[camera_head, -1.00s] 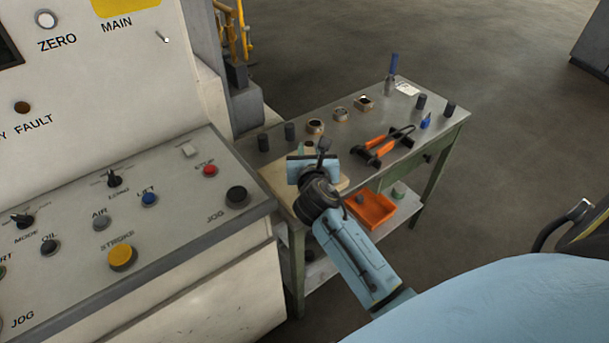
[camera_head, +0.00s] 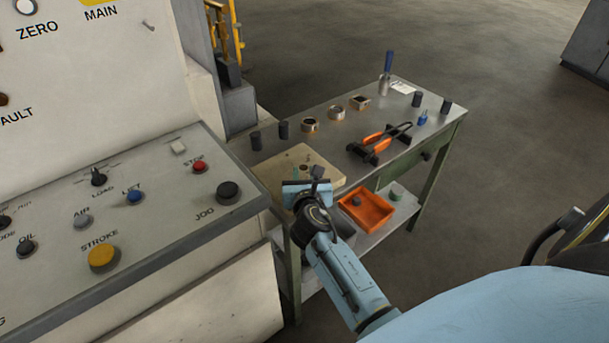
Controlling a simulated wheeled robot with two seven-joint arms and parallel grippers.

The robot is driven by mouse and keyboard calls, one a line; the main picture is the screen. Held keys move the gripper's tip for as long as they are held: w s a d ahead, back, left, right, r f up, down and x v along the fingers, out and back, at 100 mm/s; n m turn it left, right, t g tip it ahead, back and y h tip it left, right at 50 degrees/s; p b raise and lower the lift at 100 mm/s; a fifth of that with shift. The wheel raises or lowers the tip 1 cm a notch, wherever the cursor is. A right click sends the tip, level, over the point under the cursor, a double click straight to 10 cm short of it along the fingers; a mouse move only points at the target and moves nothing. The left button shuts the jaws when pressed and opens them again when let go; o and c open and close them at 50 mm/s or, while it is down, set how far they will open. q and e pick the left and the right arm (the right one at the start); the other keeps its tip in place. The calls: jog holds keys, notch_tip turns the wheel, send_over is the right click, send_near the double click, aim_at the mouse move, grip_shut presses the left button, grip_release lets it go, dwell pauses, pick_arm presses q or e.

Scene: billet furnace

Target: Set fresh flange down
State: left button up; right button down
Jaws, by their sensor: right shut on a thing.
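My right gripper (camera_head: 306,181) is over the near part of a pale board (camera_head: 278,172) on the green-legged bench. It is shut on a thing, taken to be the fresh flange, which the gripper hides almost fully. A small dark and brownish patch shows just beyond the fingers; I cannot tell whether it is part of the held piece or of the board. I cannot tell whether the held piece touches the board. My left gripper is not in view.
Behind the board stand dark cylinders (camera_head: 256,141) and metal ring pieces (camera_head: 310,125). Orange-handled tongs (camera_head: 377,143) lie to the right. An orange bin (camera_head: 367,211) sits on the lower shelf (camera_head: 405,207). A control console (camera_head: 150,215) borders the bench at left.

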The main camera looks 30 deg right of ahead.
jog(key=shift+f, duration=0.1)
jog(key=c, duration=1.2)
grip_release()
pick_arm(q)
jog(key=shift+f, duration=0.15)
pick_arm(e)
jog(key=shift+o, duration=0.3)
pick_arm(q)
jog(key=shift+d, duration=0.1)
pick_arm(e)
jog(key=shift+s+a+r, duration=0.1)
jog(key=shift+s+r, duration=0.1)
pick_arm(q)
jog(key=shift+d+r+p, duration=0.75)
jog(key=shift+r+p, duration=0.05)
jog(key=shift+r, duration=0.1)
pick_arm(e)
jog(key=v, duration=1.1)
jog(key=shift+s+a, duration=0.2)
jog(key=shift+s, duration=0.05)
jog(key=shift+r, duration=0.1)
